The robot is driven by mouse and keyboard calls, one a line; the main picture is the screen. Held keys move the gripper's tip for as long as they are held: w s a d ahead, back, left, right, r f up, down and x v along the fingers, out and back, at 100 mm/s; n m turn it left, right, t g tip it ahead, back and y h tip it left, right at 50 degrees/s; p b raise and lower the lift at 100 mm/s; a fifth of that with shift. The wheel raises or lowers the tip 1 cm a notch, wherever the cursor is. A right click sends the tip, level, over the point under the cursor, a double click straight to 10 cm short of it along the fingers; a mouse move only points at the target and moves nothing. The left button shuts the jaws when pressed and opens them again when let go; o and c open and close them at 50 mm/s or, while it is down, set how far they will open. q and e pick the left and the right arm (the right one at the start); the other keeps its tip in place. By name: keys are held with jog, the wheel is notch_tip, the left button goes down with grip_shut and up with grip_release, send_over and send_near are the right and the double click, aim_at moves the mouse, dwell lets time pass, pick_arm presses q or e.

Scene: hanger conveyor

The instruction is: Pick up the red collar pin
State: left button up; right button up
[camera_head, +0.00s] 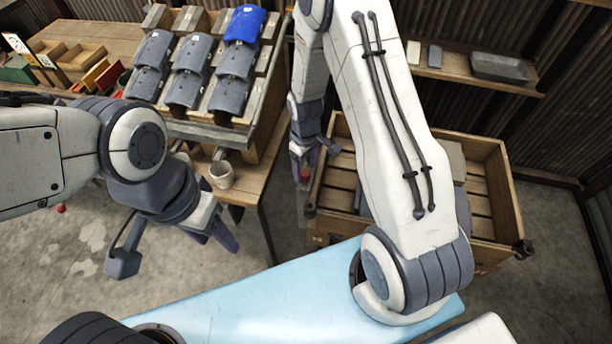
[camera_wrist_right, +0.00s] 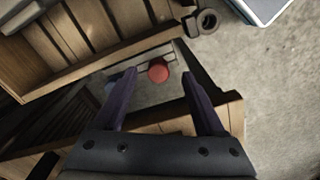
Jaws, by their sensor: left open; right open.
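A red round knob, which looks like the head of the red collar pin (camera_wrist_right: 158,72), shows in the right wrist view between the fingertips of my right gripper (camera_wrist_right: 160,78). The gripper is open around or just short of it; I cannot tell the depth gap. In the head view the right gripper (camera_head: 305,160) hangs beside the left side of the wooden crate, with a small red spot (camera_head: 304,173) at its fingers. The rest of the pin is hidden. My left gripper (camera_head: 222,232) is open and empty, in front of the table with the mug.
A slatted wooden crate (camera_head: 508,196) stands under my right arm. A white mug (camera_head: 221,175) sits near the wooden table's edge. A rack bears grey pieces and one blue piece (camera_head: 244,25). Another red ball (camera_head: 61,209) shows at the left. Concrete floor lies open at lower left.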

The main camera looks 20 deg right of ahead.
aim_at(305, 173)
notch_tip(305, 173, down, 4)
jog(key=shift+w+f, duration=0.15)
jog(key=shift+c, duration=0.4)
grip_shut()
